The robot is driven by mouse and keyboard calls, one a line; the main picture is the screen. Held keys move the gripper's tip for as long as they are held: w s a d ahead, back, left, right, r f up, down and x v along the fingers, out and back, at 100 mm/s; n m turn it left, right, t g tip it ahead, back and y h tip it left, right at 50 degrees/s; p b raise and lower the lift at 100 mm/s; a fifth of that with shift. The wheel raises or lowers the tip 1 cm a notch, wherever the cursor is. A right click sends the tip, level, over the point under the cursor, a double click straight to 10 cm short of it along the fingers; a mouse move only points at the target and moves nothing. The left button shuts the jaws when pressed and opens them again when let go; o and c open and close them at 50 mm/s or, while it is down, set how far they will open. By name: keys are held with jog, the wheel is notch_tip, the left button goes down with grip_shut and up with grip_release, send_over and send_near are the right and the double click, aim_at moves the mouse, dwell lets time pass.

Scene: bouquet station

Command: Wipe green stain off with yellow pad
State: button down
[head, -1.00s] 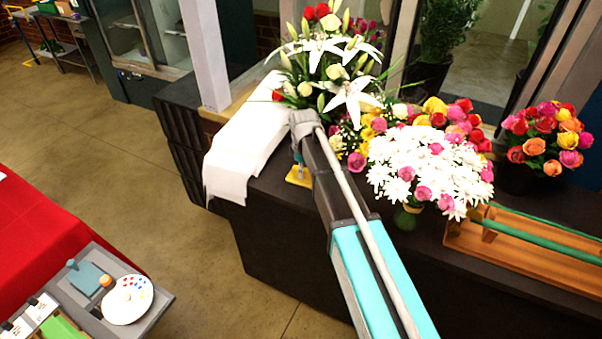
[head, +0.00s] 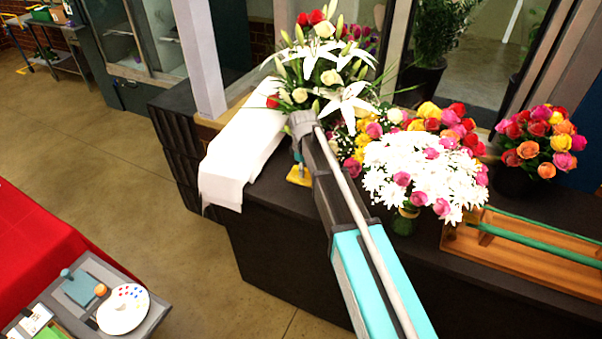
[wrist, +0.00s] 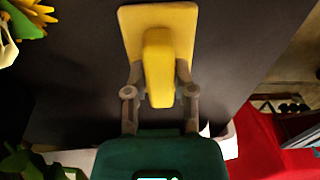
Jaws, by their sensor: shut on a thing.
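The yellow pad (head: 299,175) is at the dark countertop (head: 262,200), just right of the white cloth. It also shows in the wrist view as a flat yellow plate with a raised grip block (wrist: 158,68). My gripper (wrist: 157,88) is shut on that block, with one finger on each side. In the head view my gripper (head: 298,160) is partly hidden behind my arm. I cannot tell whether the pad touches the counter. No green stain shows in either view; the area under the pad is hidden.
A white cloth (head: 238,155) drapes over the counter's left end. A vase bouquet with lilies (head: 325,60) stands behind my gripper. White daisies (head: 425,175) and a wooden trough (head: 530,250) are to the right. A grey tray (head: 90,300) and red table (head: 30,240) are at lower left.

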jog(key=shift+w+d, duration=0.2)
jog(key=shift+w, duration=0.35)
jog(key=shift+w+d, duration=0.25)
jog(key=shift+w, duration=0.35)
jog(key=shift+w+d, duration=0.25)
jog(key=shift+w, duration=0.4)
jog(key=shift+w+d, duration=0.25)
jog(key=shift+w, duration=0.35)
jog(key=shift+r, duration=0.15)
notch_tip(320, 180, up, 6)
jog(key=p, duration=0.6)
notch_tip(320, 180, up, 3)
jog(key=p, duration=0.3)
jog(key=shift+s+f, duration=0.1)
jog(key=shift+f, duration=0.1)
dwell(0.4)
